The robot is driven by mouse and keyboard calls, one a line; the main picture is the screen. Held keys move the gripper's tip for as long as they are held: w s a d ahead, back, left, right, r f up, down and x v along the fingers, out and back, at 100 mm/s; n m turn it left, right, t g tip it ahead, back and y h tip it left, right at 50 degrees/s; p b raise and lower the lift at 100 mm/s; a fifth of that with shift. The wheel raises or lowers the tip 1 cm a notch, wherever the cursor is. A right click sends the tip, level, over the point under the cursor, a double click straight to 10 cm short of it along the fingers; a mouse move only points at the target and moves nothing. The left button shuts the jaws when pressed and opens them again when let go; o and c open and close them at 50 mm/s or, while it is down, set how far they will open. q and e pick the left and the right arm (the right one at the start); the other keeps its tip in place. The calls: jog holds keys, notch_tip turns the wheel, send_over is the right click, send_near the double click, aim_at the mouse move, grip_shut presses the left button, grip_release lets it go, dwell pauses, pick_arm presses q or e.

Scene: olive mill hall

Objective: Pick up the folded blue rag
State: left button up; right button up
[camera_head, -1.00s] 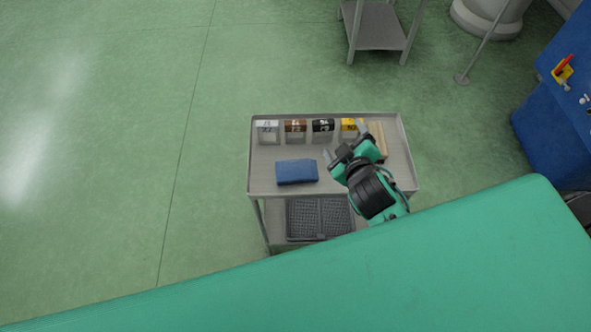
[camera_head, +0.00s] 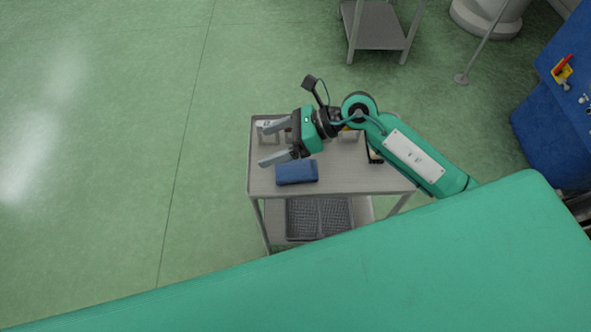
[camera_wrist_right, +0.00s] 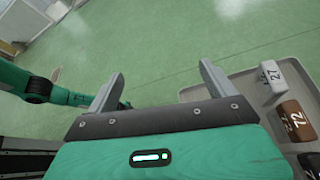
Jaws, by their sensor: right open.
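The folded blue rag (camera_head: 297,173) lies flat on the top shelf of a grey trolley (camera_head: 350,180), near its front left. My right gripper (camera_head: 264,147) reaches in from the right over the trolley, above and beyond the rag, with its fingers pointing left. It is open and empty, its fingertips over the shelf's left part. The wrist view shows its two spread fingers (camera_wrist_right: 160,70) with nothing between them; the rag is not seen there.
A white block (camera_wrist_right: 272,77) marked 27 and a brown block (camera_wrist_right: 296,120) marked 72 stand along the shelf's back. My right arm hides much of that row. Dark crates (camera_head: 320,215) sit on the lower shelf. A blue machine (camera_head: 560,110) stands right. The floor at left is clear.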

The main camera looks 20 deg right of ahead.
jog(key=w+d+f+n+g+h, duration=0.1)
jog(key=d+f+n+h, duration=0.1)
jog(key=d+f+h, duration=0.3)
jog(key=n+h, duration=0.1)
jog(key=h, duration=0.2)
send_near(297, 169)
jog(key=p+x, duration=0.2)
jog(key=x, duration=0.1)
jog(key=shift+w+a+f, duration=0.1)
jog(key=shift+a+f, duration=0.1)
jog(key=shift+a, duration=0.1)
jog(key=p+x, duration=0.2)
jog(key=x, duration=0.3)
jog(key=shift+d+f, duration=0.1)
jog(key=shift+d, duration=0.05)
jog(key=shift+f, duration=0.25)
jog(key=c, duration=1.1)
jog(key=shift+o, duration=0.2)
jog(key=shift+r, duration=0.1)
notch_tip(297, 169, up, 20)
jog(key=b, duration=0.4)
